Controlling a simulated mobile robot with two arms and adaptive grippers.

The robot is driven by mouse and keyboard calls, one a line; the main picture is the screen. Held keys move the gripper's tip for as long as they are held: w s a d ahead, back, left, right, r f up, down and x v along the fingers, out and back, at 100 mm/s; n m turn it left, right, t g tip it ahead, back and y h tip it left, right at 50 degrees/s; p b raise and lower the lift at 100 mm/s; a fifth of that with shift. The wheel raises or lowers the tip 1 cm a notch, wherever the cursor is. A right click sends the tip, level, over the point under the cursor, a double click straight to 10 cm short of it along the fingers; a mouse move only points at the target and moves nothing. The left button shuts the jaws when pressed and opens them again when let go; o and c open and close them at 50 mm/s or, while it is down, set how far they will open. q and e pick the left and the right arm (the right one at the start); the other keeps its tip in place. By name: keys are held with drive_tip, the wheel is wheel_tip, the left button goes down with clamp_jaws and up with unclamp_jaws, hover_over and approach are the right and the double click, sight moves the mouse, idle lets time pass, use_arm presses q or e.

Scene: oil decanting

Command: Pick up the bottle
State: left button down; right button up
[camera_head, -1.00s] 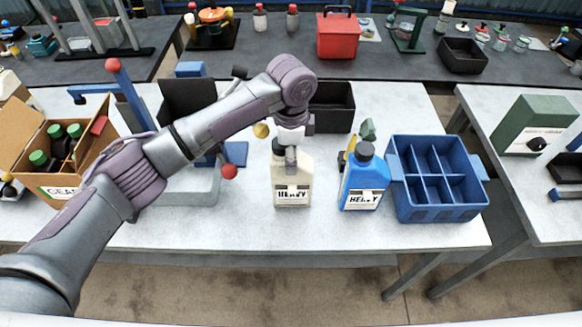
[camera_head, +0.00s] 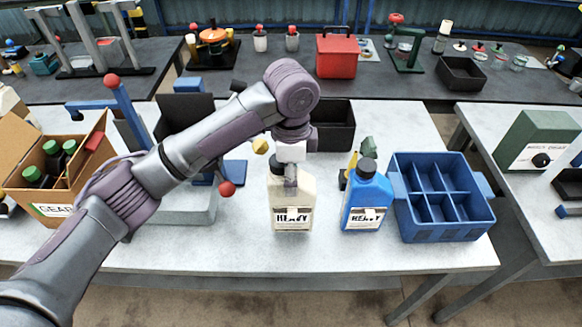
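A cream bottle (camera_head: 294,211) labelled HEAVY stands upright on the white table. My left gripper (camera_head: 290,178) points down at its top, with a grey finger in front of the neck. The gripper hides most of the cap, and I cannot tell whether the fingers are closed on the bottle. A blue bottle (camera_head: 367,199) with a dark cap, also labelled HEAVY, stands upright to its right, apart from the gripper. My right gripper is not in view.
A blue divided crate (camera_head: 442,232) with empty compartments stands right of the blue bottle. A black bin (camera_head: 335,120) is behind the gripper. A cardboard box (camera_head: 83,178) holding green-capped bottles is at left. The table's front strip is clear.

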use_arm(q)
drive_tip(key=s+b, duration=0.2)
drive_tip(key=s, duration=1.2)
drive_tip(key=shift+s, duration=0.25)
drive_tip(key=shift+w+r, duration=0.1)
drive_tip(key=shift+w+p, duration=1)
drive_tip(key=shift+w, duration=5.25)
drive_tip(key=shift+w+p, duration=0.35)
drive_tip(key=shift+w, duration=2.3)
drive_tip(key=shift+f, duration=1.75)
